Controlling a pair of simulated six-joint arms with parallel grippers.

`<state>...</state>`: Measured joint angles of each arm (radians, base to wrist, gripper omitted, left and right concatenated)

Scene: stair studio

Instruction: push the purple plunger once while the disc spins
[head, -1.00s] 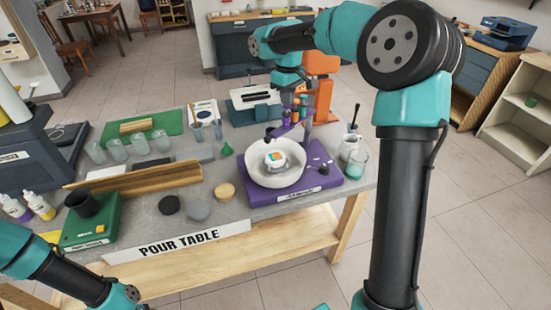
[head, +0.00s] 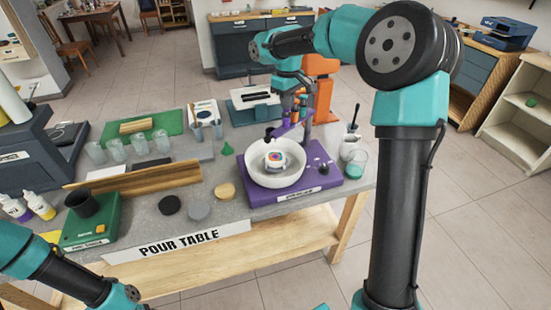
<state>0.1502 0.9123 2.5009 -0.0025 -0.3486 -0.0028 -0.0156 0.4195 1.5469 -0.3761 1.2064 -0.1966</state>
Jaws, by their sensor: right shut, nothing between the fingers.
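A purple spin machine (head: 345,190) stands at the right end of the table, with a white bowl (head: 254,174) on its base. A small white disc (head: 275,159) lies in the bowl, with rings of colour around its middle. A purple arm (head: 279,131) reaches over the bowl, with small coloured plungers beside it. A purple plunger (head: 286,103) shows just below my right gripper (head: 287,95). The gripper is shut, with its fingertips pointing down. I cannot tell whether it touches the plunger. My left gripper is out of view; only its arm shows at lower left.
A dark knob (head: 323,169) sits on the machine's base. A cup with a brush (head: 352,146) and a teal-tinted glass (head: 358,163) stand to its right. Round lids (head: 199,210) lie to its left, before a wooden trough (head: 138,182). An orange post (head: 322,88) rises behind.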

